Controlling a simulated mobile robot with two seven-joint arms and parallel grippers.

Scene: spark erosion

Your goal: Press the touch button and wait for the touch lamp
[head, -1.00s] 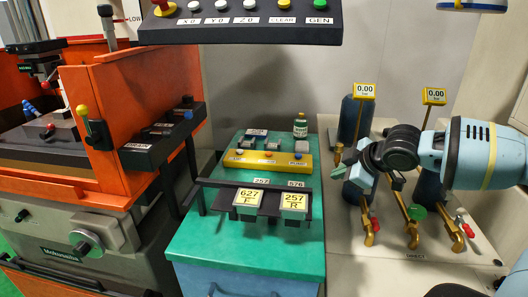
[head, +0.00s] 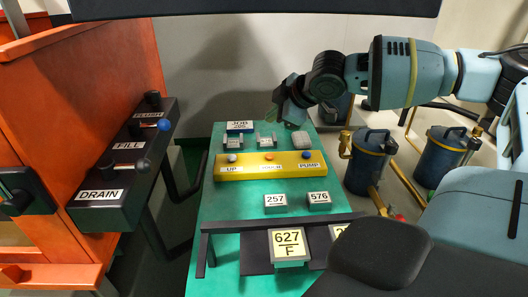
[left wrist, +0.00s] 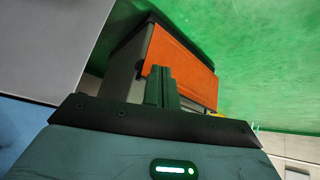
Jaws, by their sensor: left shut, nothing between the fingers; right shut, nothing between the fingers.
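The touch button (head: 268,156) is a small orange knob in the middle of a yellow bar (head: 244,172) on the green bench. A whitish UP button (head: 232,158) and a blue PUMP button (head: 306,153) sit on either side. My right gripper (head: 280,118) is shut and empty, pointing down beyond the bar, apart from the touch button. My left gripper (left wrist: 160,88) is shut and empty in the left wrist view, pointing toward an orange and grey machine. I cannot pick out a touch lamp.
Tiles 257 (head: 275,200) and 576 (head: 318,198) lie in front. A dark rail (head: 225,226) crosses the near bench. Blue canisters (head: 370,158) stand right; a DRAIN/FILL lever box (head: 118,175) stands left.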

